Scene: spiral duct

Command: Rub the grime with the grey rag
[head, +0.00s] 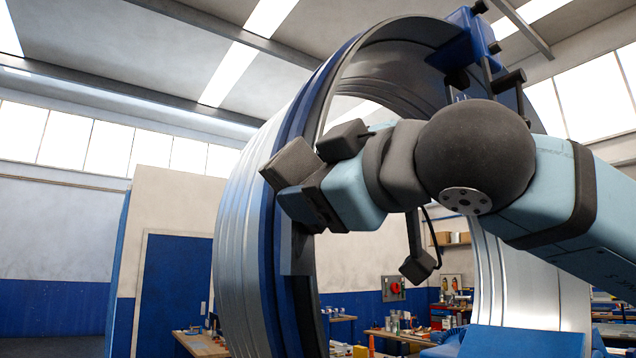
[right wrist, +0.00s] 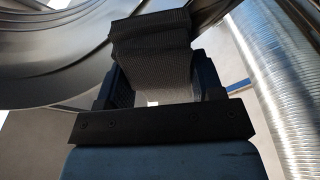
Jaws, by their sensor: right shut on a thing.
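The grey rag (head: 290,165) is a dark, folded pad at the end of my right gripper (head: 306,198). In the right wrist view the rag (right wrist: 152,45) shows its woven cloth, clamped between the two dark fingers. My right gripper is shut on it. The rag overlaps the left inner rim of the big spiral duct (head: 240,230) in the head view; whether it touches the metal, I cannot tell. I cannot make out the grime; the rag and arm hide part of the duct. My left gripper is not in view.
The ribbed metal duct stands upright as a large ring around my right arm, with a blue bracket (head: 467,45) at its top. Workbenches with small items (head: 395,325) stand behind its opening. A blue door (head: 172,285) is at the back left.

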